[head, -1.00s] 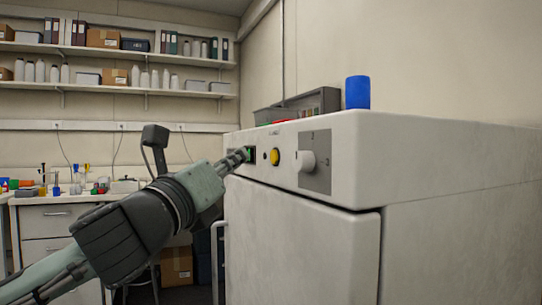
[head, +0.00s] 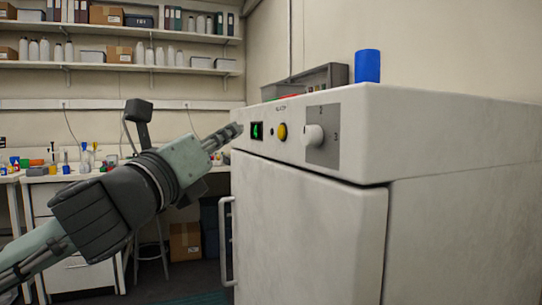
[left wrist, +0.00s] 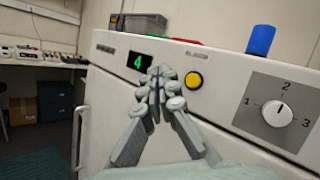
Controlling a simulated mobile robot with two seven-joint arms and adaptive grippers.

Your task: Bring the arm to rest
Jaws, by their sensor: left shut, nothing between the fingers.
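My left gripper (head: 236,132) is shut and empty. In the head view its fingertips are just left of the front panel of a white cabinet-like machine (head: 300,210). In the left wrist view the closed fingers (left wrist: 157,80) stand in front of the panel, between the green-lit display and the yellow button; I cannot tell the exact gap. The display (head: 257,130) reads 4. The yellow button (head: 282,132) and a white knob (head: 313,135) with marks 1, 2 and 3 are to its right. In the left wrist view the knob (left wrist: 277,113) points up toward 2. My right gripper is not in view.
A blue cup-like object (head: 367,66) and a grey tray (head: 315,80) stand on the machine. Its door handle (head: 226,240) sticks out at the left. A bench (head: 75,185) with small coloured labware is behind. Shelves (head: 150,67) line the back wall.

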